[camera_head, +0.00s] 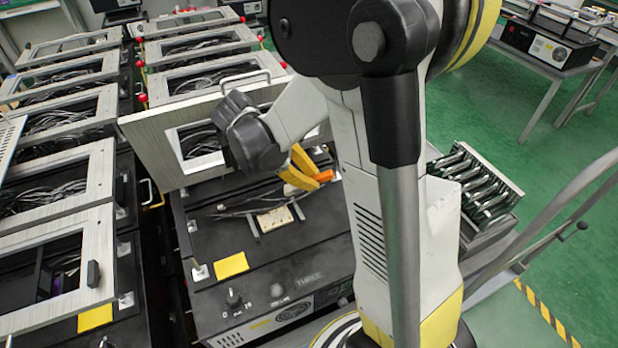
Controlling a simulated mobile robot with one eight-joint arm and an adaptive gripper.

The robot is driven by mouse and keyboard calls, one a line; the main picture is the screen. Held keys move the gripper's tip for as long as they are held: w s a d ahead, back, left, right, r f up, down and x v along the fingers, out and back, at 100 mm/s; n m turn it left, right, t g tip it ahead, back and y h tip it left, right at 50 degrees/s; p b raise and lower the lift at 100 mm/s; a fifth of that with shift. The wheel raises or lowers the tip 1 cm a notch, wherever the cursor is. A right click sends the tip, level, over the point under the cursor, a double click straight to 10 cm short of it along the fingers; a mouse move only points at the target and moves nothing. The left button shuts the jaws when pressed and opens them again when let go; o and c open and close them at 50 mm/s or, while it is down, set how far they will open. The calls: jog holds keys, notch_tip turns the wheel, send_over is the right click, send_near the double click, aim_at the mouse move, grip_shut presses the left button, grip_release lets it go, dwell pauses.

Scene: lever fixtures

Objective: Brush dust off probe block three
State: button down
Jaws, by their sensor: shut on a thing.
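Probe block three looks to be the small cream block (275,217) on the black deck of the fixture marked THREE (310,279). Thin dark cables lie beside the block. My gripper (308,178), with yellow fingers, is above and to the right of the block, apart from it in the picture. It is shut on an orange-handled object (324,175), which appears to be the brush. Its bristles cannot be made out clearly, and part of it is hidden by the fingers.
The fixture's framed lid (150,150) stands raised behind the deck. A yellow note (231,265) and a knob (234,298) are at the front. More framed fixtures (62,168) fill the left. A rack of metal cylinders (475,185) stands right.

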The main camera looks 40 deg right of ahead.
notch_tip(320, 180, down, 7)
jog(key=b, duration=0.6)
jog(key=shift+w, duration=0.1)
jog(key=shift+f+b, duration=0.55)
jog(key=shift+f, duration=0.15)
dwell(0.5)
jog(key=shift+a, duration=0.1)
